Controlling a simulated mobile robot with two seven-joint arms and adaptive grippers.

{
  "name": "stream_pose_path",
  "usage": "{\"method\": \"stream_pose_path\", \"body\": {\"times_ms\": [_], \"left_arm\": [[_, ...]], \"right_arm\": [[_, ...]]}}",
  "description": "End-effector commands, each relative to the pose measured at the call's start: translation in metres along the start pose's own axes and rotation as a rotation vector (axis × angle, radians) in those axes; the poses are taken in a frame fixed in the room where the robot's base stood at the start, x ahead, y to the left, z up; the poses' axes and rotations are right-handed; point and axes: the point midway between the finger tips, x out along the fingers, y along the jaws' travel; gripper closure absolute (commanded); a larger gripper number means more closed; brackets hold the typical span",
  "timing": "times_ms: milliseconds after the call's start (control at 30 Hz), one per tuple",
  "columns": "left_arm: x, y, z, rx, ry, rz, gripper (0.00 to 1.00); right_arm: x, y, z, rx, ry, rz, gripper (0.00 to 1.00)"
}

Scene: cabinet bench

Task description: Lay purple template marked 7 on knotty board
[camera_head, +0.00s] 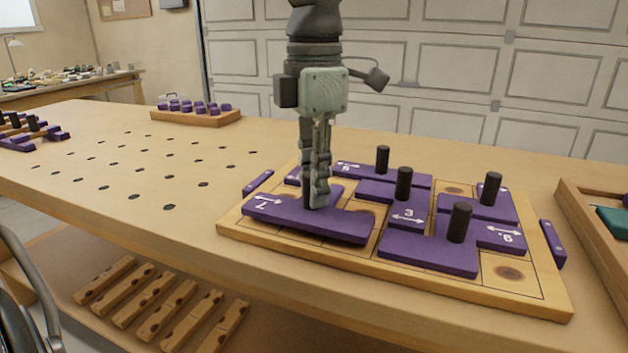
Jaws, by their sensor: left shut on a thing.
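The purple template marked 7 (275,212) is at the left front part of the knotty board (525,289). My left gripper (317,200) comes down from above and is shut on it at its upright handle, which the fingers mostly hide. The template lies nearly flat, on or just above the board; I cannot tell whether it touches. Other purple templates with black pegs lie on the board, including one marked 3 (408,218) to the right and one marked 9 (501,236). My right gripper is not in view.
Small purple bars flank the board at left (258,182) and right (553,243). A wooden tray (580,205) stands at the right edge. A rack of purple blocks (195,117) stands at the back left.

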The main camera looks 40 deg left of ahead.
Motion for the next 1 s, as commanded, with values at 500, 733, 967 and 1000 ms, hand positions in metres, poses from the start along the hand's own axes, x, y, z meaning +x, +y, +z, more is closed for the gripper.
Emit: {"method": "stream_pose_path", "body": {"times_ms": [500, 733, 967, 1000], "left_arm": [[0.007, 0.000, 0.000, 0.000, 0.000, 0.000, 1.00], [0.010, 0.000, 0.000, 0.000, 0.000, 0.000, 1.00], [0.010, 0.000, 0.000, 0.000, 0.000, 0.000, 1.00], [0.010, 0.000, 0.000, 0.000, 0.000, 0.000, 1.00]], "right_arm": [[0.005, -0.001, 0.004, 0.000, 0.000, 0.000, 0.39], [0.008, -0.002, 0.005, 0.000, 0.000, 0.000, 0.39], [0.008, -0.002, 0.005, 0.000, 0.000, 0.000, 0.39], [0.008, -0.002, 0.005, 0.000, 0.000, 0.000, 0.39]]}}
